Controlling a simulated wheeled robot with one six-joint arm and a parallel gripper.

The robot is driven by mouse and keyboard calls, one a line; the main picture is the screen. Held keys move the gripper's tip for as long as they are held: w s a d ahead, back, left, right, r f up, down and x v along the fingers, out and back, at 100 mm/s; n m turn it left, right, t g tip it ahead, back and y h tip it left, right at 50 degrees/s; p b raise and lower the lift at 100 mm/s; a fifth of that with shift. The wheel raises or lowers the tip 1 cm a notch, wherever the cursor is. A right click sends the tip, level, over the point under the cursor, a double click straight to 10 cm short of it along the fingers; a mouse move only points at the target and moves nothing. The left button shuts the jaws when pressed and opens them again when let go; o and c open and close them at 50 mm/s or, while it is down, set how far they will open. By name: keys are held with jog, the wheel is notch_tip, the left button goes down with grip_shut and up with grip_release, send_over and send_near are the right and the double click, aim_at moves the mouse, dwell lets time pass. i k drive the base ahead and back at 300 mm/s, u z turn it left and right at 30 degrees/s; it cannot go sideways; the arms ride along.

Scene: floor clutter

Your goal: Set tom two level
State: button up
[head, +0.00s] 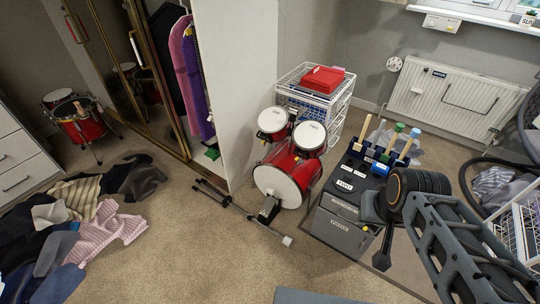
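A red drum kit stands on the carpet near the middle, its bass drum (288,178) facing forward. Two small toms with white heads sit above it: a left tom (272,121) and a right tom (311,136). Both heads bear small print that I cannot read. The right tom's head looks tilted toward me. My gripper (381,236) is at the right, in front of the grey toolbox and apart from the drums. Its fingers are dark and partly merged in view, so I cannot tell whether it is open.
A pedal (269,210) and a fallen stand (240,210) lie before the kit. A grey toolbox (338,225) and wire drawers (333,105) flank it. Clothes (105,228) cover the left floor; another red drum (82,127) stands behind them. Carpet at front centre is clear.

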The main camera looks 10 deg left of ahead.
aim_at(309, 136)
jog(key=u, duration=0.4)
jog(key=i, duration=1)
jog(key=u, duration=0.35)
jog(key=k, duration=1.05)
jog(key=u, duration=1.6)
jog(key=i, duration=0.75)
jog(key=z, duration=0.65)
jog(key=i, duration=0.5)
jog(key=z, duration=0.55)
